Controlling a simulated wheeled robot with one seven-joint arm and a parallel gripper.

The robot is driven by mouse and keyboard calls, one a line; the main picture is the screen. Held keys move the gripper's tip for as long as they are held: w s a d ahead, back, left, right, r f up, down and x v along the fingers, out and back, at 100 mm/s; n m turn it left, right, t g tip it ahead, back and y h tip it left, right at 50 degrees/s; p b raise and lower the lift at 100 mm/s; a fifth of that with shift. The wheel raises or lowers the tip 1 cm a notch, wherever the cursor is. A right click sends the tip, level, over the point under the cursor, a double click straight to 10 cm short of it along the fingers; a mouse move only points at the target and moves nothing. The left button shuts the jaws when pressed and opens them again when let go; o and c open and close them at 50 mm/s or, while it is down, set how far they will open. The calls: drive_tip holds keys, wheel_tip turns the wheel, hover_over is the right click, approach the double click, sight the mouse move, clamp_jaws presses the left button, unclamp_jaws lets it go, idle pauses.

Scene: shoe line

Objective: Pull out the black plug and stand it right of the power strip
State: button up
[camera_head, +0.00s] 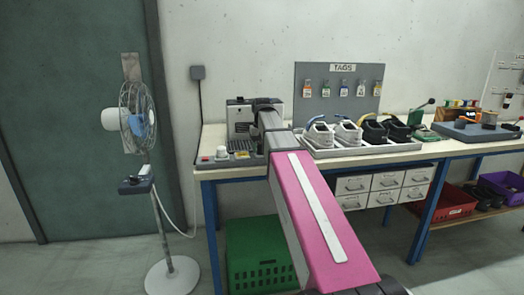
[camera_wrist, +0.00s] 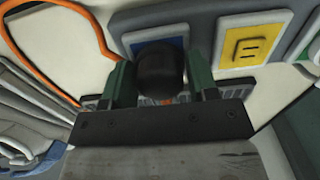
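In the wrist view, the black plug (camera_wrist: 160,68) has a dark rounded body and lies between the two green fingers of my gripper (camera_wrist: 162,84). It is in front of a blue-faced socket on the grey power strip (camera_wrist: 202,35); whether it is seated there is hidden. I cannot tell whether both fingers touch it. A yellow-faced socket (camera_wrist: 246,46) shows to the right on the strip. In the head view, my pink arm reaches over the left end of the workbench and covers the gripper, and I cannot make out the plug.
An orange cable (camera_wrist: 104,40) curves at the upper left of the wrist view. The workbench (camera_head: 345,164) carries a grey machine (camera_head: 239,114) and a tray (camera_head: 358,153) of shoes. A fan (camera_head: 137,120) stands to the left. A green crate (camera_head: 258,265) is below.

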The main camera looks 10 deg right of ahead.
drive_tip(key=c, duration=0.7)
drive_tip(key=shift+r, duration=3)
